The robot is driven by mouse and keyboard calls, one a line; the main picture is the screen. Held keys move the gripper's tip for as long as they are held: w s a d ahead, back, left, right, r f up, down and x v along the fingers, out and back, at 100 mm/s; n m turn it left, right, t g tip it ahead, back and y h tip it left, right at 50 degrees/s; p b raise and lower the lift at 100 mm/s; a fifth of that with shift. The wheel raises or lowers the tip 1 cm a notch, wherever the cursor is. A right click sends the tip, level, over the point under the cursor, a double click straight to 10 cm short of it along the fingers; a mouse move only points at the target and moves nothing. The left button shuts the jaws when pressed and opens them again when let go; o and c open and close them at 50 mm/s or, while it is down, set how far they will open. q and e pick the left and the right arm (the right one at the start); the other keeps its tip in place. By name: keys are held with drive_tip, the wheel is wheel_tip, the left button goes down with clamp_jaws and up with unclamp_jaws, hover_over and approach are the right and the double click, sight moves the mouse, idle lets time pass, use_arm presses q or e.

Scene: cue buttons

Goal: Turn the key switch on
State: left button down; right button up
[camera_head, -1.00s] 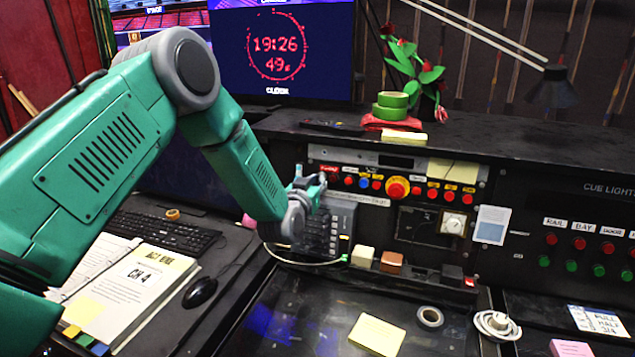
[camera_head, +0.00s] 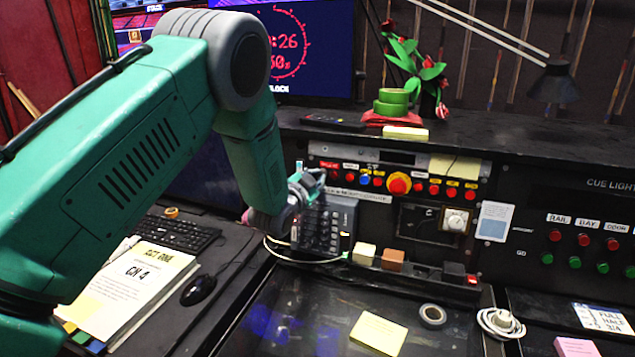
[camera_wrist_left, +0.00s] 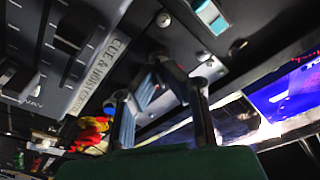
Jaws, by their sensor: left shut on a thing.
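My left gripper (camera_head: 314,182) is at the left end of the upper button panel (camera_head: 420,160), above the grey fader box (camera_head: 325,228). In the left wrist view its two fingers (camera_wrist_left: 163,100) are closed around a small dark piece (camera_wrist_left: 172,72) at the panel face, which looks like the key of the key switch. The gripper and dim light hide most of the switch, so I cannot tell which way it is turned. My right gripper is not in view.
A red emergency button on a yellow base (camera_head: 399,183) and a row of small buttons lie right of the gripper. A beige block (camera_head: 364,254) and an orange block (camera_head: 392,260) stand below. A white cable (camera_head: 300,260) loops under the fader box.

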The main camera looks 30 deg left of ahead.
use_arm(q)
drive_tip(key=m+b, duration=0.2)
drive_tip(key=m, duration=0.4)
drive_tip(key=shift+d+f+h, duration=0.1)
drive_tip(key=shift+f+h, duration=0.05)
drive_tip(key=shift+h, duration=0.15)
drive_tip(key=m+g+b, duration=0.1)
drive_tip(key=m+b, duration=0.1)
drive_tip(key=m, duration=0.3)
drive_tip(key=shift+f, duration=0.15)
drive_tip(key=c, duration=1.7)
unclamp_jaws()
drive_tip(key=shift+r, duration=0.2)
drive_tip(key=shift+s, duration=0.4)
drive_tip(key=s, duration=0.3)
drive_tip(key=s+r, duration=0.1)
drive_tip(key=s, duration=0.3)
drive_tip(key=s+d, duration=0.1)
drive_tip(key=s, duration=0.3)
drive_tip(key=shift+r, duration=0.25)
